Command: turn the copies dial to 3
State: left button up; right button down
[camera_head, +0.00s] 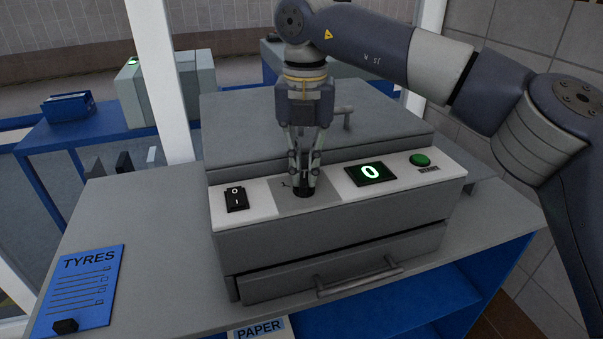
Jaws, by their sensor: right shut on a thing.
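The copier (330,235) is a grey machine on a grey counter, with a light control strip along its front top. The copies dial (304,192) is a small black knob on a grey patch of that strip, partly hidden by my fingers. My right gripper (303,184) points straight down from above and is shut on the dial. The display (371,173) to the right of the dial reads a glowing 0. My left gripper is not in view.
A black rocker switch (236,198) is left of the dial; a green start button (420,160) is at the strip's right end. The lid handle (346,117) stands behind. A blue TYRES sheet (82,288) lies on the counter at left. A paper drawer with a handle (360,279) is below.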

jog(key=shift+d+r+m+b, duration=0.15)
jog(key=shift+m+b, duration=0.4)
jog(key=shift+m, duration=0.6)
jog(key=shift+d+m+b, duration=0.25)
jog(key=shift+m+b, duration=0.3)
jog(key=shift+m, duration=0.6)
jog(key=c, duration=1.7)
grip_release()
jog(key=shift+o, duration=0.2)
jog(key=shift+s, duration=0.1)
notch_tip(320, 180, up, 12)
